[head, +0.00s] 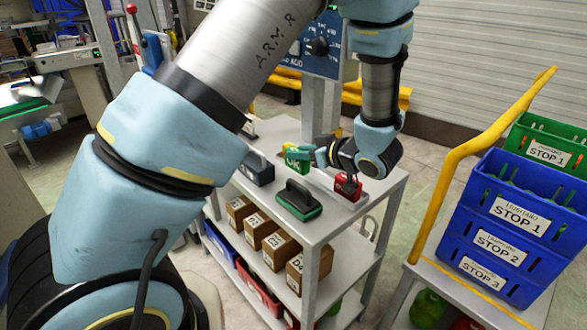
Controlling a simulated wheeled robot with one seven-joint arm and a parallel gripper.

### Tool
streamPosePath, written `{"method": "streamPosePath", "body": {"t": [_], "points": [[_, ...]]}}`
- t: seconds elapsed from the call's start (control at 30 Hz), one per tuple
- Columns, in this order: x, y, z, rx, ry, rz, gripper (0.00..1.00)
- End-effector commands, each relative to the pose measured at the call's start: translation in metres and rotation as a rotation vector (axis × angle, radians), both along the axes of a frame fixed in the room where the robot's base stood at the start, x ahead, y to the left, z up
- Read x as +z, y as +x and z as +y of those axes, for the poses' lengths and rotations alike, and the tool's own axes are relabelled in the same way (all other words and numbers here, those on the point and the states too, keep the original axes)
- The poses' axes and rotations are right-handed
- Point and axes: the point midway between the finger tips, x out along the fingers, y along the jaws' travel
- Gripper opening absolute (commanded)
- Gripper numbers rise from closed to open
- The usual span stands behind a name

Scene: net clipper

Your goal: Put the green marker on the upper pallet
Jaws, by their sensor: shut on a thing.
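The green marker (297,159) is a small green block with yellow and white "OK" lettering. It is at the tip of my gripper (320,155), over the top of a grey metal shelf cart (325,222). My gripper is shut on the marker and reaches in from the right, with its fingers pointing left. I cannot tell whether the marker touches the cart top. I cannot make out for sure which surface is the upper pallet.
A red block (347,188) lies close below my wrist. A black-handled green block (298,199) and a dark box (257,169) also stand on the cart top. Cardboard boxes (273,246) fill the shelf below. Blue crates (503,222) stand on a yellow-handled trolley at right.

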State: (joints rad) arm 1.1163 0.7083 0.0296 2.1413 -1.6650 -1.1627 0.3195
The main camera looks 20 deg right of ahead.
Motion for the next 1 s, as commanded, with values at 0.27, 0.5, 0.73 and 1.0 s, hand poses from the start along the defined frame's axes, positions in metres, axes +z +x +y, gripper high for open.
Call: {"method": "streamPosePath", "body": {"t": [0.27, 0.5, 0.73, 1.0], "points": [[-0.026, -0.001, 0.000, -0.002, 0.004, 0.003, 0.00], [-0.051, 0.000, 0.000, -0.002, 0.000, 0.000, 0.00], [-0.053, 0.000, 0.000, -0.001, -0.002, -0.001, 0.00], [-0.056, 0.000, 0.000, -0.002, -0.001, 0.000, 0.44]]}}
